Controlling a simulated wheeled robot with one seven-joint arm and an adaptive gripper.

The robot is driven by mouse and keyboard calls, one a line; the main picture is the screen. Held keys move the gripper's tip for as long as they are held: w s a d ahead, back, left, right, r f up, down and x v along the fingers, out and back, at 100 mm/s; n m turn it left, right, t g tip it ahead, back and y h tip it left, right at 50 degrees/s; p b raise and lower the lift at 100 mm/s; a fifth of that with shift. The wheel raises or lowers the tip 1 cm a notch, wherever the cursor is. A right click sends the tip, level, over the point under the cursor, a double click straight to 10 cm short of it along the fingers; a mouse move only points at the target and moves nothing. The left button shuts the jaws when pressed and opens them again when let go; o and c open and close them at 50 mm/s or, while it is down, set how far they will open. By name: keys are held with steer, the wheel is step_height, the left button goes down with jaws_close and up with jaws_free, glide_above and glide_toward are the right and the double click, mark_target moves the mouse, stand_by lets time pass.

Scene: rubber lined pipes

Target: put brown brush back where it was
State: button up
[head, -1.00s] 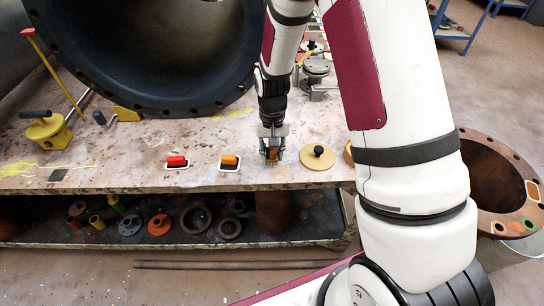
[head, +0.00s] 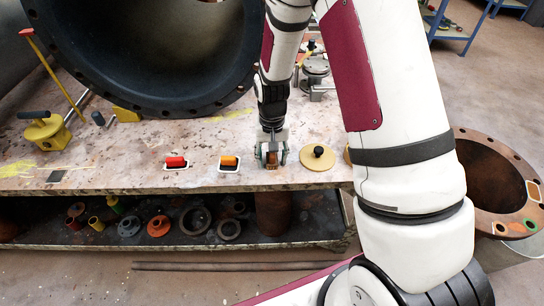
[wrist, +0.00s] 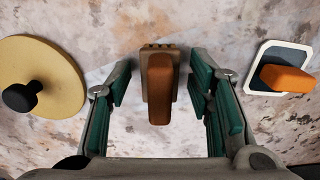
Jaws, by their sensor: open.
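The brown brush (wrist: 159,88) stands on the worn bench top between the two green-padded fingers of my gripper (wrist: 160,82). The fingers are open, with a visible gap on each side of the brush. In the head view my gripper (head: 272,160) is low over the front of the bench, and a small brown part of the brush (head: 271,166) shows between the fingers. I cannot see a marked pad under the brush; its base and my fingers hide part of that spot.
An orange-topped brush (head: 229,161) and a red-topped one (head: 175,161) sit on white-edged dark pads to the left. A round tan disc with a black knob (head: 318,158) lies close on the right. A large black pipe (head: 150,50) stands behind. A rusty flanged pipe (head: 500,190) is far right.

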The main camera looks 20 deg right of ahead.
step_height(320, 180, up, 12)
steer(key=shift+r+p, duration=0.1)
steer(key=shift+p, duration=1.15)
steer(key=s+r+n, duration=0.2)
steer(key=s+r, duration=1.2)
steer(key=r, duration=0.2)
steer(key=s+r+n+t, duration=0.1)
steer(key=s+r, duration=0.2)
steer(key=s, duration=1.5)
steer(key=shift+d+r, duration=0.15)
steer(key=shift+r, duration=0.05)
step_height(320, 180, up, 17)
steer(key=t+p, duration=0.3)
steer(key=p, duration=1.1)
steer(key=shift+f+n+p, duration=0.2)
steer(key=shift+n+p, duration=0.1)
steer(key=shift+p, duration=0.1)
